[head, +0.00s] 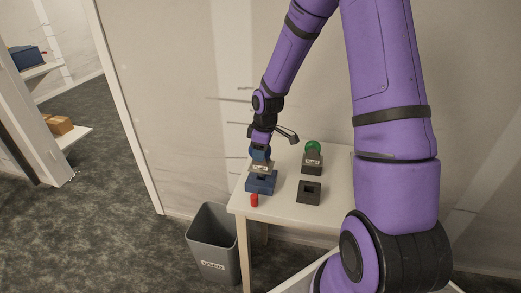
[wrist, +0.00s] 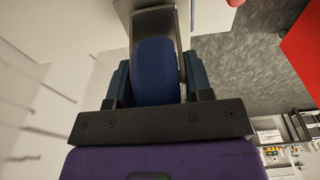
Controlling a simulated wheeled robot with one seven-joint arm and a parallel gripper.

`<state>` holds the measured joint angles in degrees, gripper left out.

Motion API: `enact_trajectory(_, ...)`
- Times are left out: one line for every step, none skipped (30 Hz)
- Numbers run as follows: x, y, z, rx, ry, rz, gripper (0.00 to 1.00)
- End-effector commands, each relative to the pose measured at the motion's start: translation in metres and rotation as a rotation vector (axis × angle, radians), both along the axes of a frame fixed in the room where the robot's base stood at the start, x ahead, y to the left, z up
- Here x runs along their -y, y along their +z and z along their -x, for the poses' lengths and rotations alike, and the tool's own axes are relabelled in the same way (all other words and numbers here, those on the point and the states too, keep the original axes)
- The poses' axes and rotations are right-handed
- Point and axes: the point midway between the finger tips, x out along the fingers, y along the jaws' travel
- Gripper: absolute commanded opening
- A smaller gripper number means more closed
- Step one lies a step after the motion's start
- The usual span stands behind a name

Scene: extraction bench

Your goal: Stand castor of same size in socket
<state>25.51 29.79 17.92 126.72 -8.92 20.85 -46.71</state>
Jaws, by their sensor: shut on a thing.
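My gripper (head: 260,153) is shut on a blue-wheeled castor, whose wheel (wrist: 155,72) fills the space between the fingers in the wrist view. A pale grey labelled part (head: 260,168) shows just below the gripper in the head view. Right below it is a blue socket block (head: 261,187) with a dark opening; I cannot tell whether the castor touches it. A dark grey socket block (head: 308,193) with an open square hole stands to the right. Behind that, a green-wheeled castor (head: 313,147) stands upright on or in a dark labelled block (head: 312,163).
A small red piece (head: 254,200) is at the white table's (head: 284,206) front edge, before the blue block. A grey bin (head: 212,252) stands on the floor at front left. Shelves (head: 60,136) hold boxes at far left. A wall is close behind the table.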

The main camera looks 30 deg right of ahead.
Motion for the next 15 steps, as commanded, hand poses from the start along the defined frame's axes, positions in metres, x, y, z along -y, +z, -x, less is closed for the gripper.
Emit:
enact_trajectory(0.000, -0.001, 0.000, 0.000, 0.000, 0.000, 0.13)
enact_trajectory(0.000, -0.002, 0.000, 0.000, 0.000, 0.000, 0.13)
enact_trajectory(0.000, -0.003, 0.000, -0.001, 0.000, -0.001, 0.13)
enact_trajectory(0.000, -0.003, 0.000, -0.001, 0.000, -0.001, 0.13)
enact_trajectory(0.000, -0.004, 0.000, -0.001, 0.000, -0.001, 0.13)
enact_trajectory(0.000, -0.005, 0.000, -0.001, 0.000, -0.001, 0.13)
enact_trajectory(0.000, -0.006, 0.000, -0.001, 0.000, -0.001, 0.13)
enact_trajectory(0.000, -0.006, 0.000, -0.001, 0.000, -0.001, 0.13)
enact_trajectory(0.000, -0.007, 0.000, 0.000, 0.000, 0.000, 0.13)
enact_trajectory(0.000, -0.008, 0.000, 0.000, 0.000, 0.000, 0.13)
enact_trajectory(0.000, -0.008, 0.000, 0.000, 0.000, 0.000, 0.13)
enact_trajectory(0.000, -0.009, 0.000, 0.000, 0.000, 0.000, 0.13)
enact_trajectory(0.000, -0.010, 0.000, 0.000, 0.000, 0.000, 0.13)
enact_trajectory(0.000, -0.010, 0.000, 0.000, 0.000, 0.000, 0.13)
enact_trajectory(0.000, -0.011, 0.000, 0.000, 0.000, 0.000, 0.13)
